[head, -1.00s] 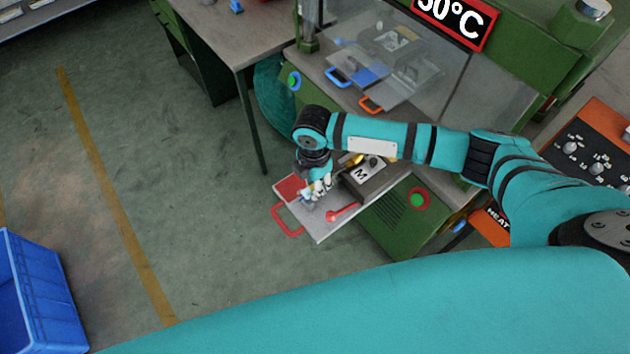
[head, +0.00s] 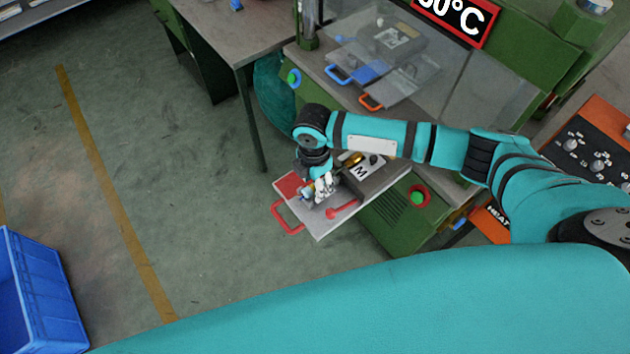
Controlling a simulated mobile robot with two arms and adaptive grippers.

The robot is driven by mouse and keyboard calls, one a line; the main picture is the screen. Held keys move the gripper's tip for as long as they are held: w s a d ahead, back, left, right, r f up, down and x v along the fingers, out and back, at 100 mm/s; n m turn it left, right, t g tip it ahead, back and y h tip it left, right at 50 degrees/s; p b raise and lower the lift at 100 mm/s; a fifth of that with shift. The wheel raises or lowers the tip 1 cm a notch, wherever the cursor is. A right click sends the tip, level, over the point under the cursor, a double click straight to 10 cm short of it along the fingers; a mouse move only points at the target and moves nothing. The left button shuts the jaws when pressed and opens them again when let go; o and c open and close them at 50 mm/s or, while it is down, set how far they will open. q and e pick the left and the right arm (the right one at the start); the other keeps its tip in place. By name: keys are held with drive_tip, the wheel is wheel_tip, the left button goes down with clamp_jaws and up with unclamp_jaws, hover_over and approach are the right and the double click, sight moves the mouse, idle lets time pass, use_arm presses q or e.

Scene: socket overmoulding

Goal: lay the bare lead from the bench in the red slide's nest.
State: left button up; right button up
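The red slide (head: 318,227) is a pale plate with a red handle at its front and a red patch at its left, pulled out from the green machine. My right gripper (head: 325,189), on the arm from the right, points down just over the slide, left of a dark block marked M (head: 360,173). Its pale fingers are small and overlap the slide. I cannot tell whether they are open or shut, or touch the nest beneath. Small yellowish and bluish bits show beside the fingers. The bare lead cannot be made out, and the nest is hidden. My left gripper is out of view.
A red lever (head: 343,209) lies on the slide. Behind are a blue-handled slide (head: 362,76) and an orange-handled slide (head: 385,94) by a clear guard. The bench (head: 240,35) is at the upper left, a blue crate (head: 40,300) at lower left. The floor between is clear.

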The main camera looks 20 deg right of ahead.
drive_tip(key=shift+r, duration=0.1)
wheel_tip(320, 180, up, 12)
idle(0.5)
drive_tip(key=shift+w, duration=0.1)
